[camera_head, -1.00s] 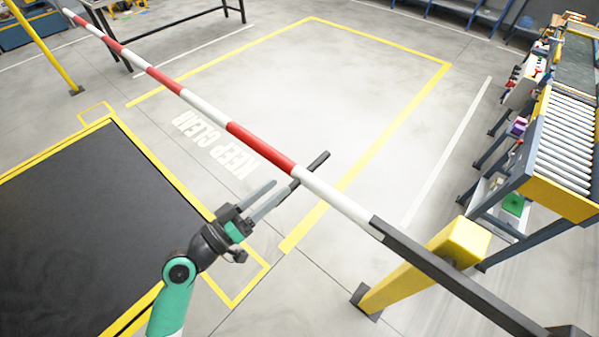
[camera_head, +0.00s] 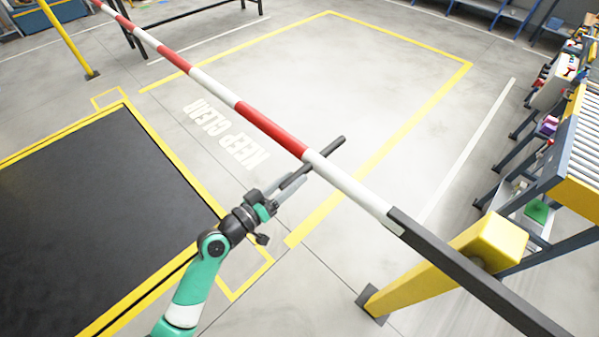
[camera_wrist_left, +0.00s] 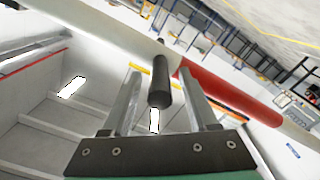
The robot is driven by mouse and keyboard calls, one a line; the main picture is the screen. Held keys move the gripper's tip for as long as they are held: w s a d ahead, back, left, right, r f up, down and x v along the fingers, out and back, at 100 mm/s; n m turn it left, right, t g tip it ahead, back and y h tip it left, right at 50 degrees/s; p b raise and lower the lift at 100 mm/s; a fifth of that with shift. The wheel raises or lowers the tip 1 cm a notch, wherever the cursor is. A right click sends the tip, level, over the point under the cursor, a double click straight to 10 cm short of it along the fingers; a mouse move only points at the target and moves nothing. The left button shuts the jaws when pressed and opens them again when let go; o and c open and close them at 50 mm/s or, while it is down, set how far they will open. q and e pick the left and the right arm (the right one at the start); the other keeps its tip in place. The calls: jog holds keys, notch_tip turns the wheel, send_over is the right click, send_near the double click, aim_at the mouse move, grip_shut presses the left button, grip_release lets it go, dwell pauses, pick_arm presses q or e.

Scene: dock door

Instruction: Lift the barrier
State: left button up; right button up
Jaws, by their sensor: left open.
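The barrier is a red-and-white striped boom (camera_head: 270,130) that runs from the upper left to a dark arm (camera_head: 470,273) at a yellow post (camera_head: 455,257). A black handle (camera_head: 325,153) crosses it on a white stretch. My left gripper (camera_head: 288,183) is open just below the boom, at the handle's near end. In the left wrist view the handle (camera_wrist_left: 160,88) lies between my two spread fingers, with a gap on each side, and the boom (camera_wrist_left: 235,97) passes behind it. My right gripper is not in view.
A second yellow post (camera_head: 66,38) stands at the far left. A black floor plate (camera_head: 90,200) edged in yellow lies to the left. The marked floor area beyond the boom is empty. A roller conveyor (camera_head: 577,140) and a shelf stand at the right.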

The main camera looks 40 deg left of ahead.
aim_at(309, 166)
pick_arm(q)
jog(key=w, duration=0.3)
jog(key=shift+w, duration=0.15)
grip_shut()
dwell(1.3)
